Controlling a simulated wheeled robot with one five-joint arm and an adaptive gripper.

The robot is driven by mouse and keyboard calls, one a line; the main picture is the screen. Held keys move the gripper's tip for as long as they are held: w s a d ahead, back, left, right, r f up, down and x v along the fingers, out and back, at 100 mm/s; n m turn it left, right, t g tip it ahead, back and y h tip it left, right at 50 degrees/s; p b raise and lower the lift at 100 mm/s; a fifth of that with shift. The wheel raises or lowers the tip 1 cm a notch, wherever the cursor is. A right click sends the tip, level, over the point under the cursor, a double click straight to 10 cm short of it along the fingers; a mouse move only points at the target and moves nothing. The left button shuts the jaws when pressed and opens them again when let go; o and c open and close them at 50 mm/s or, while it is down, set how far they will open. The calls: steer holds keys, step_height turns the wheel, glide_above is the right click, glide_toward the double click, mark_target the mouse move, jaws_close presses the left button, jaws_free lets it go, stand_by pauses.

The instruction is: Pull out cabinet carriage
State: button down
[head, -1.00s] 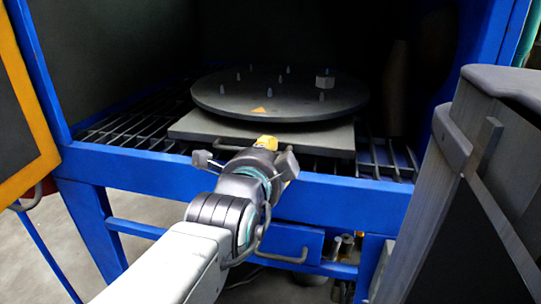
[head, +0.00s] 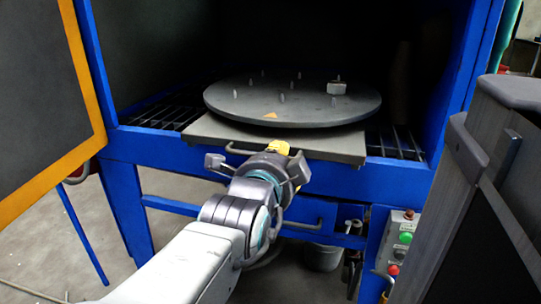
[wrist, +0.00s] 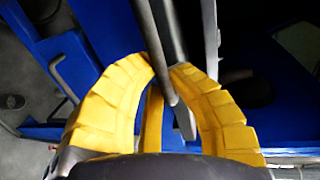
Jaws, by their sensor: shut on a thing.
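The cabinet carriage (head: 200,133) is a flat grey plate bearing a round dark turntable (head: 290,108) with several small pegs and an orange triangle mark. Its front edge overhangs the blue front beam of the cabinet (head: 150,148). A thin bar handle (head: 232,150) runs along the carriage front, and part of it is hidden by my gripper. My gripper (head: 278,148), with yellow fingers, is at the handle. In the wrist view, the fingers of my gripper (wrist: 162,72) close around the grey handle bar (wrist: 166,60).
The open cabinet door (head: 40,110) with an orange edge stands at left. A large grey panel (head: 500,190) stands close at right. A control box with buttons (head: 403,240) and a bucket (head: 322,257) are below.

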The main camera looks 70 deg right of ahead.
steer(key=shift+f+v, duration=0.25)
steer(key=shift+v, duration=0.9)
steer(key=shift+a, duration=0.1)
steer(key=c, duration=1.4)
jaws_free()
steer(key=shift+a, duration=0.1)
steer(key=v, duration=0.7)
steer(key=shift+a, duration=0.1)
